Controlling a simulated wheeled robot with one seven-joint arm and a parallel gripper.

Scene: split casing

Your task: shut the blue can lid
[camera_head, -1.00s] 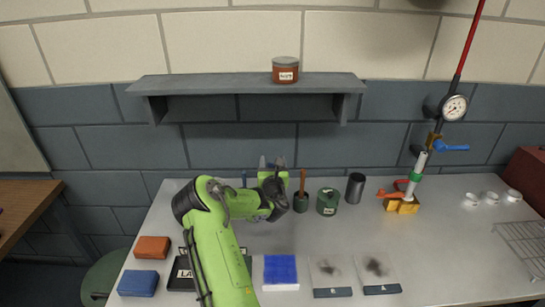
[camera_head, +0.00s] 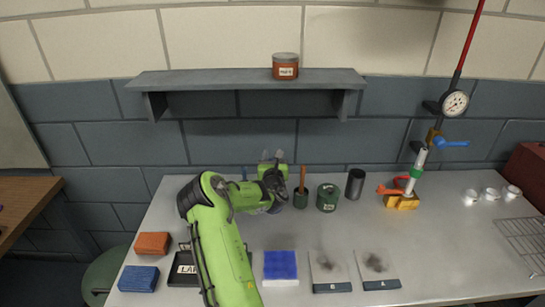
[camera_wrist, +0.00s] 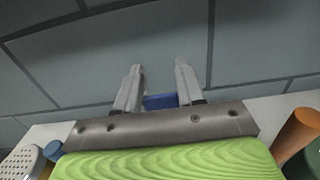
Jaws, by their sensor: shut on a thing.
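My gripper (camera_head: 272,155) is over the back of the grey table near the wall, its fingers toward the wall. In the wrist view, my gripper (camera_wrist: 160,66) has a small blue piece (camera_wrist: 160,102) between its fingers. It looks like the blue can lid, and the jaws are shut on it. The can's body is hidden behind my gripper and arm, so I cannot tell how the lid sits on it. Another small blue thing (camera_wrist: 53,149) shows at the lower left of the wrist view.
A green pot with a brown handle (camera_head: 301,195), a green can (camera_head: 327,198) and a dark cylinder (camera_head: 355,185) stand right of my gripper. A shelf (camera_head: 215,80) with a red-brown jar (camera_head: 285,66) is above.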

